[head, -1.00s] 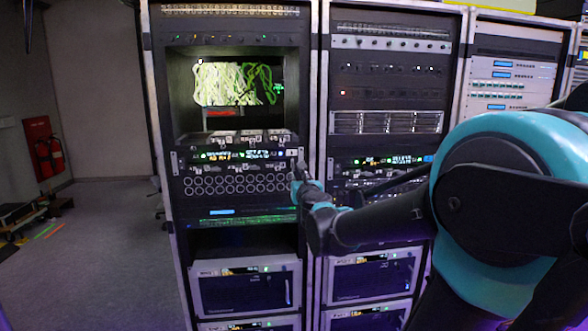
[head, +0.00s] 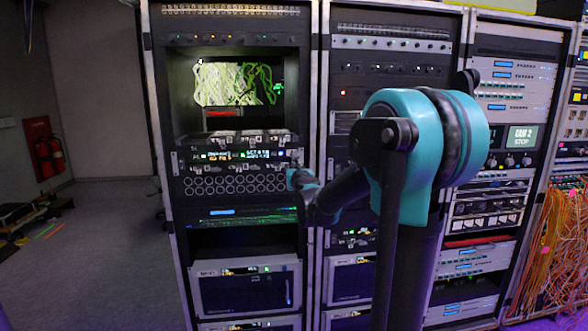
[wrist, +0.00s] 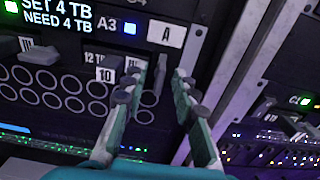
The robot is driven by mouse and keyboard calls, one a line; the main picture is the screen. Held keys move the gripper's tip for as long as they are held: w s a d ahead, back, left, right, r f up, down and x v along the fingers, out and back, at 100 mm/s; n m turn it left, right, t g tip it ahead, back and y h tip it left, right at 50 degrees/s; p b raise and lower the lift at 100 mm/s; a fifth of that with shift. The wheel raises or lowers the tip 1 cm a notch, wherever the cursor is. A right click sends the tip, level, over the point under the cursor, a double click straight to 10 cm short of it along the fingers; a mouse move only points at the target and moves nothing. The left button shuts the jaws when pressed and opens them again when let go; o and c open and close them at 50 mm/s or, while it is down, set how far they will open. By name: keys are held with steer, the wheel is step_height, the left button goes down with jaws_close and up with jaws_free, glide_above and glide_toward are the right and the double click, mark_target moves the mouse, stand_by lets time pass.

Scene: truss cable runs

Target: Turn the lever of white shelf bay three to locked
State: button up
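The shelf unit (head: 235,156) crosses the left rack, with a lit display strip and a row of small bays. Labels "12 TB" and "10" (wrist: 106,74) mark a bay below. A grey lever-like handle (wrist: 40,50) juts out at the left. My gripper (wrist: 158,82) is open and empty before the unit's right end, its fingers apart. In the head view my gripper (head: 295,178) is at the rack's right side. I cannot tell which lever is bay three's.
A rack post (wrist: 235,85) stands just right of my fingers. Round holes (wrist: 45,100) fill the panel below the bays. A second rack (head: 390,55) adjoins on the right. Orange cables (head: 555,250) hang at far right. Open floor (head: 90,260) lies at left.

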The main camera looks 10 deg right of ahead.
steer(key=shift+c, duration=0.3)
jaws_close()
steer(key=shift+n, duration=0.4)
steer(key=n, duration=0.6)
steer(key=shift+a, duration=0.1)
steer(key=n, duration=0.5)
steer(key=shift+f+n, duration=0.1)
steer(key=shift+n, duration=0.3)
steer(key=n, duration=0.5)
steer(key=shift+a, duration=0.1)
steer(key=shift+n, duration=0.3)
